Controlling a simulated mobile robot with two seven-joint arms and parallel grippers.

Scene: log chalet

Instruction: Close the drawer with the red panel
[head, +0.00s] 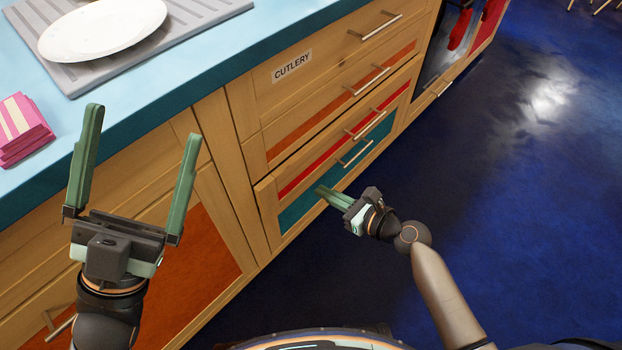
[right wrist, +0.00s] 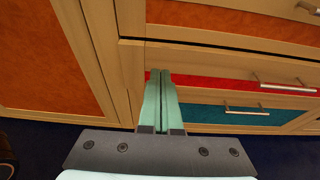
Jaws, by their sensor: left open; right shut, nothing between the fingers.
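The drawer with the red panel (head: 318,162) is in the wooden cabinet, below an orange-panelled drawer and above a teal panel. Its front stands a little proud of the cabinet, and a dark gap shows above it in the right wrist view. The red panel (right wrist: 205,83) and its bar handle (right wrist: 285,87) also show there. My right gripper (head: 321,190) is shut and empty, low in front of the left part of the drawer stack. In the right wrist view its tips (right wrist: 160,72) overlap the red panel's left end; contact cannot be told. My left gripper (head: 143,122) is open and empty by the countertop edge.
The blue countertop (head: 215,65) holds a white plate (head: 102,28) on a grey drainer and a pink block (head: 22,128). A drawer labelled CUTLERY (head: 292,67) is at the top of the stack. The dark blue floor (head: 500,200) to the right is clear.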

